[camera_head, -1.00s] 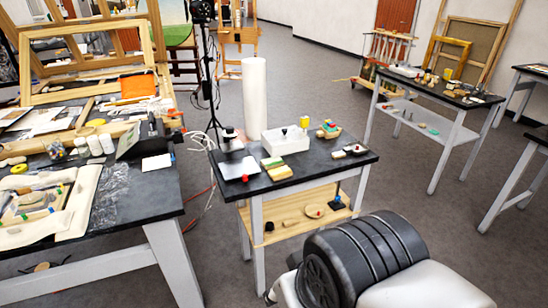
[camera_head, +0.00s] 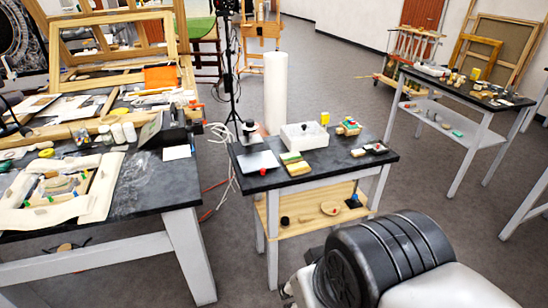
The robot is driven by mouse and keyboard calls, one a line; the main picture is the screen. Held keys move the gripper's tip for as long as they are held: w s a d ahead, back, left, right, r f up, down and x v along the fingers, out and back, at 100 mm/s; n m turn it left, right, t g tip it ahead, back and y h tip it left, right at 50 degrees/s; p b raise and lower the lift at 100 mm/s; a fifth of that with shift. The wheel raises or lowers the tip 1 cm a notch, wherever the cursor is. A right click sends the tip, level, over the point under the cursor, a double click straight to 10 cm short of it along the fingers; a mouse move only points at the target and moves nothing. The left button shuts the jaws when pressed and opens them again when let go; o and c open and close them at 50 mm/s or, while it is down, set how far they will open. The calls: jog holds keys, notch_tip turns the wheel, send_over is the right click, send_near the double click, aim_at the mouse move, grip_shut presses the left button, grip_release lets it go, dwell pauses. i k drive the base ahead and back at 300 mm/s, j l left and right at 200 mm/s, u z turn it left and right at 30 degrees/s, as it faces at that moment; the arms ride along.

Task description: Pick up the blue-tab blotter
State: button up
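I cannot single out a blue-tab blotter for sure. Small block-like pieces, one with a red spot, lie at the right of the small dark-topped table (camera_head: 335,174); the right-hand block (camera_head: 376,148) shows no clear blue tab. My gripper is not in view; only a black, rounded part of my own body shows at the bottom right.
A white box (camera_head: 304,137), a grey plate (camera_head: 258,161) and a tall white roll (camera_head: 275,92) are at or behind the small table. The cluttered large table (camera_head: 150,198) stands left, and another table (camera_head: 470,98) back right.

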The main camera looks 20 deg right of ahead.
aim_at(177, 152)
jog(key=i, duration=0.95)
jog(key=i+l, duration=0.15)
jog(key=i, duration=0.8)
jog(key=j+u, duration=0.05)
